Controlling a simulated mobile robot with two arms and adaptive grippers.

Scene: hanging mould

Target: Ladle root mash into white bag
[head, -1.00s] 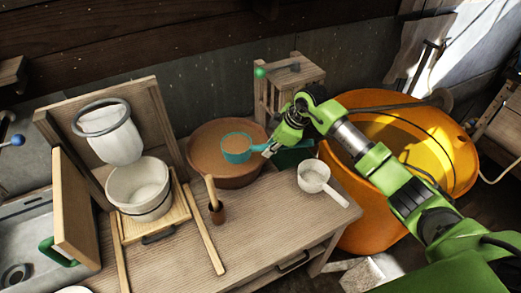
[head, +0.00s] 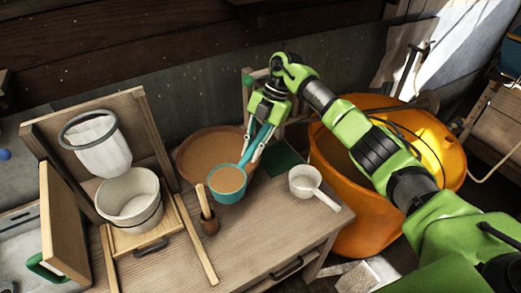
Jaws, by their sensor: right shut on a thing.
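My right gripper (head: 257,143) is shut on the handle of a teal ladle (head: 227,198). The ladle's cup is full of brown mash and is held above the near right edge of a wide brown bowl (head: 184,163). More root mash (head: 205,149) lies in that bowl. The white bag (head: 102,155) hangs from a grey ring on a wooden frame at the left, its mouth open upward. A white pot (head: 130,205) stands below and in front of the bag. My left gripper is not in view.
A white dipper (head: 305,181) lies on the table right of the bowl. A large orange tub (head: 360,225) is beyond the table's right edge. The table front is clear.

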